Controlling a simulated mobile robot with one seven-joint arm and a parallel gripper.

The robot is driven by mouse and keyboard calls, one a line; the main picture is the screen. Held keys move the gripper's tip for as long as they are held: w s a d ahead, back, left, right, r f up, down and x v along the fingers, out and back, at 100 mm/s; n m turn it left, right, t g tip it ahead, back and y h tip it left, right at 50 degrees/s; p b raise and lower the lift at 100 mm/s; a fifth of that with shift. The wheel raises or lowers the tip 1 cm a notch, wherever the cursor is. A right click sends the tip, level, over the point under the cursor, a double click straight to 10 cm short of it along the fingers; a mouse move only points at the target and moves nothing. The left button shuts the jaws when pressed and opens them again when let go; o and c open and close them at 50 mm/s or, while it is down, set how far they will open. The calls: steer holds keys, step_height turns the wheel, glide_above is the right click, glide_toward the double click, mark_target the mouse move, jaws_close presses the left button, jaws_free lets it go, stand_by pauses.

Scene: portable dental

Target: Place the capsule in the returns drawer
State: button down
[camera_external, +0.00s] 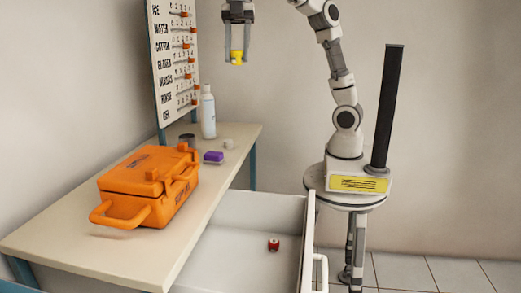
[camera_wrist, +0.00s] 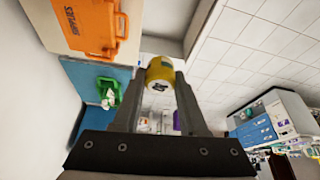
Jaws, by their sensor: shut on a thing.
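A small yellow capsule (camera_external: 237,57) is between the fingers of my gripper (camera_external: 238,60), high above the table and the drawer. In the wrist view the capsule (camera_wrist: 159,70) shows at the fingertips of my gripper (camera_wrist: 160,84), with a dark mark on its end. The gripper is shut on it. The white drawer (camera_external: 215,252) is pulled open beside the table, lower right of the gripper in the external view. A small red and white item (camera_external: 273,244) lies on the drawer floor.
An orange case (camera_external: 150,185) stands on the table (camera_external: 75,240). Behind it are a white bottle (camera_external: 208,112), a purple item (camera_external: 213,157) and small containers. A labelled board (camera_external: 175,60) rises at the table's far end. A green bin (camera_wrist: 107,92) shows in the wrist view.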

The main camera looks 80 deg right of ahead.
steer(key=s+a+n+g, duration=0.1)
steer(key=s+a+n, duration=0.2)
steer(key=s, duration=0.3)
steer(key=b, duration=0.5)
glide_above(273, 272)
steer(key=d, duration=0.2)
steer(key=f, duration=5.3)
steer(key=shift+w+a, duration=0.25)
steer(key=shift+w, duration=0.05)
steer(key=shift+f+b, duration=1)
steer(key=shift+f, duration=1)
steer(key=shift+f, duration=0.1)
steer(key=shift+f, duration=0.15)
steer(key=shift+c, duration=2.2)
jaws_free()
